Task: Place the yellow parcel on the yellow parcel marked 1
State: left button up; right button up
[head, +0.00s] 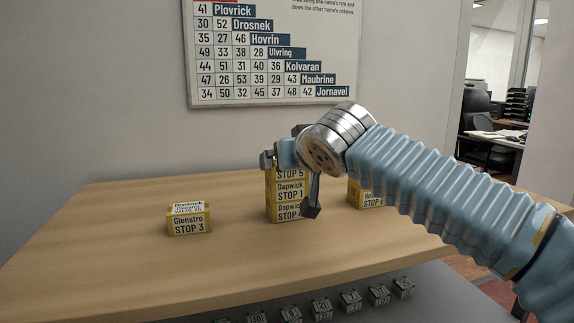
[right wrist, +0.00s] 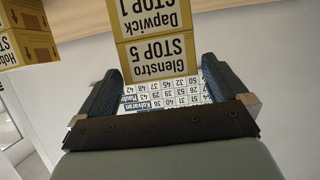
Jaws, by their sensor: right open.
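A stack of yellow parcels stands mid-counter in the head view. The parcel marked Dapwick STOP 1 (head: 290,190) rests on another Dapwick parcel (head: 288,212), whose stop number is partly hidden. On top of STOP 1 is the Glenstro STOP 5 parcel (head: 289,173), its upper part covered by my right gripper (head: 290,185). In the right wrist view, upside down, the STOP 5 parcel (right wrist: 157,58) and the STOP 1 parcel (right wrist: 155,17) look aligned. My right gripper (right wrist: 161,70) is open, its fingertips either side of STOP 5's end; contact cannot be told. My left gripper is out of view.
A yellow Glenstro STOP 3 parcel (head: 189,221) stands alone at the left. Another yellow parcel (head: 365,194), marked STOP 6, stands right of the stack, partly behind my right arm. A wall chart (head: 275,60) hangs behind. Small numbered blocks (head: 321,308) line the front.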

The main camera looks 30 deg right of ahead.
jog(key=v, duration=0.7)
jog(key=shift+s, duration=0.35)
